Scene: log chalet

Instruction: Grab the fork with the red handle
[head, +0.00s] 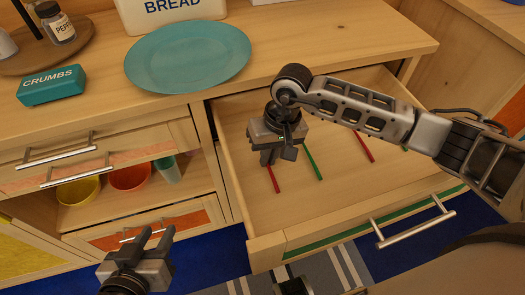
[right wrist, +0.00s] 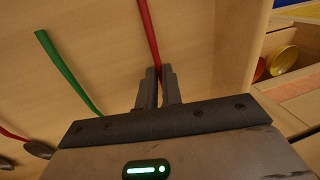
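My right gripper (head: 268,158) is low inside the open drawer (head: 400,205). In the right wrist view its two fingers (right wrist: 159,80) are close together around a red handle (right wrist: 148,30). That red handle also shows below the gripper in the head view (head: 273,179). The head of this utensil is hidden by the gripper, so I cannot tell whether it is a fork. A second red handle (head: 363,149) lies further right in the drawer; in the right wrist view it ends near a dark rounded head (right wrist: 38,150). My left gripper (head: 152,240) is open and empty in front of the cabinet.
A green-handled utensil (head: 314,165) lies between the two red ones. The drawer front (head: 375,222) with its metal handle is pulled out. A teal plate (head: 188,55) and a crumbs box (head: 50,85) stand on the counter. Bowls (head: 128,176) sit on a lower shelf.

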